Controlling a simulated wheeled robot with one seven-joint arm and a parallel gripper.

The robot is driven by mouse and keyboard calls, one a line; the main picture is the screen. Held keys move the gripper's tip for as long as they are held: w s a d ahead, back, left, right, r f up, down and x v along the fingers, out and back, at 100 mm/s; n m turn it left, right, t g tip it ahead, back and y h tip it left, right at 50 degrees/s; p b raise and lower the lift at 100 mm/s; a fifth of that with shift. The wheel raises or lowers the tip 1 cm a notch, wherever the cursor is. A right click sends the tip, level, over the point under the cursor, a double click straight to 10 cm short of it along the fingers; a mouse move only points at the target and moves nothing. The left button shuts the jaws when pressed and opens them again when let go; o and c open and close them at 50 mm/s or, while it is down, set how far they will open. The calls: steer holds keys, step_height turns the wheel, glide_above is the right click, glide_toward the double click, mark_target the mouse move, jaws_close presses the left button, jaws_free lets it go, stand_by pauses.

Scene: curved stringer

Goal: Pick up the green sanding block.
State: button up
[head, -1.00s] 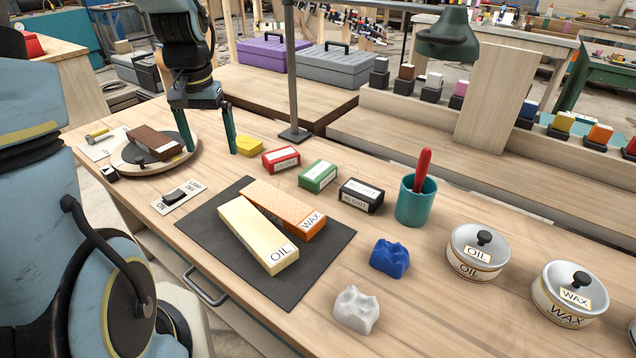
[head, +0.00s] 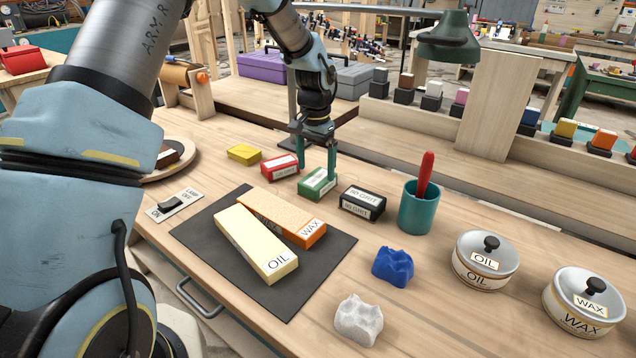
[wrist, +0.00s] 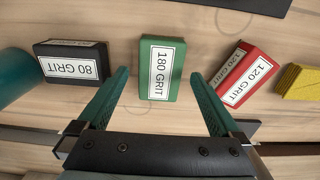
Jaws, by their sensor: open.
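The green sanding block (head: 313,187) lies on the workbench between a red block and a black block. In the wrist view the green block (wrist: 161,68) carries a white label reading 180 GRIT and sits just ahead of the fingertips, roughly centred between them. My gripper (head: 317,168) is open, with its two green fingers pointing down close over the block. In the wrist view my gripper (wrist: 160,75) has nothing between its fingers except the near part of the block's outline ahead. I cannot tell the exact height above the block.
The red 120 GRIT block (wrist: 243,75) is near the right finger, and the black 80 GRIT block (wrist: 73,62) is near the left. A yellow block (head: 243,153), a teal cup (head: 417,208) and the lamp post stand nearby. A dark mat (head: 322,262) holds two labelled bars.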

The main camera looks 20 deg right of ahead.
mark_target(316, 179)
steer(key=shift+w+f+p, duration=0.1)
steer(key=shift+f+p, duration=0.85)
steer(key=shift+f, duration=1.55)
steer(key=shift+d, duration=0.1)
steer(key=c, duration=1.5)
step_height(316, 179, up, 10)
steer(key=shift+r+b, duration=0.1)
steer(key=shift+b, duration=1.15)
